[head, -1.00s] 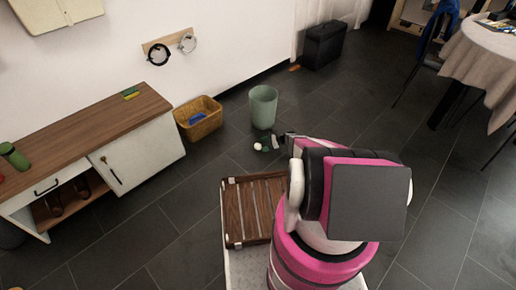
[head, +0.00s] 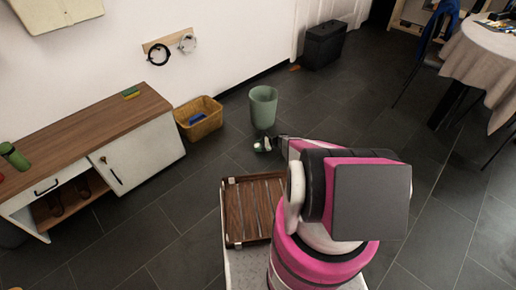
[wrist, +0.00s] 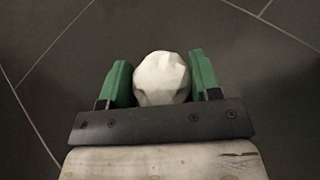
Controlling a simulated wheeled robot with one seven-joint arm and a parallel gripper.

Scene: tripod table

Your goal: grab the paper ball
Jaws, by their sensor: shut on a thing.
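The paper ball (wrist: 162,78) is white and crumpled. In the wrist view it sits between the two green fingers of my gripper (wrist: 163,75), which is shut on it. Dark floor tiles show beyond the ball. In the head view the ball (head: 258,147) is a small pale spot at my gripper (head: 264,144), close in front of the green bin. At this size I cannot tell whether the ball touches the floor.
A green bin (head: 263,107) stands on the floor just behind my gripper. A wicker basket (head: 199,119) with something blue in it is left of the bin. A wooden-topped cabinet (head: 90,135) stands at left. A black box (head: 323,46) is by the wall.

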